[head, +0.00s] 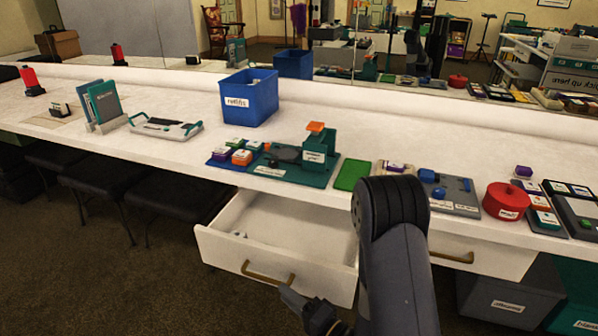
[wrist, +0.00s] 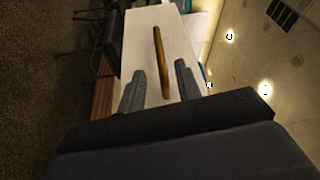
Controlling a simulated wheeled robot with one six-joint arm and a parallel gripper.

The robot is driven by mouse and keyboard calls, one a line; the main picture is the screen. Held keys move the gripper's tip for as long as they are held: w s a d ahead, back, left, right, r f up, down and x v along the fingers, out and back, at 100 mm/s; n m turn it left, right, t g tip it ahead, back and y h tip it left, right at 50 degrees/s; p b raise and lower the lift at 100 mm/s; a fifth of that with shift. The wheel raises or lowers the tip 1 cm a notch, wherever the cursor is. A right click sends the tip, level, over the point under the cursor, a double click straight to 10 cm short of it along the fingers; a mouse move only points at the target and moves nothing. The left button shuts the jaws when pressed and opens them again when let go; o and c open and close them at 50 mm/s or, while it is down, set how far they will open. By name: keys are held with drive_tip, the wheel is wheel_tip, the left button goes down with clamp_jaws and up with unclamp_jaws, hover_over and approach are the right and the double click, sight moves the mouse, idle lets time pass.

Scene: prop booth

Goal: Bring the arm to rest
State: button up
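My gripper (head: 290,294) is low in front of the counter in the head view, beside the brass handle (head: 268,272) of a pulled-out white drawer (head: 290,232). In the wrist view the two fingers of my gripper (wrist: 159,68) stand apart with nothing held between them. The handle (wrist: 158,45) shows in line with the gap, and I cannot tell whether it is touched. My dark arm reaches down from the counter's front, hiding part of the drawer's right side. A small light item lies inside the drawer.
The white counter (head: 330,110) carries a blue bin (head: 249,97), a green fixture (head: 314,160), a red round pot (head: 506,201) and several small blocks and trays. A closed drawer with a handle (head: 452,257) is to the right. Dark stools stand below at left; carpet in front is clear.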

sight(270, 279)
drive_tip(key=x, duration=0.6)
drive_tip(key=shift+w+a+r, duration=0.1)
drive_tip(key=shift+a, duration=0.1)
drive_tip(key=shift+w+a, duration=0.1)
drive_tip(key=shift+w, duration=0.35)
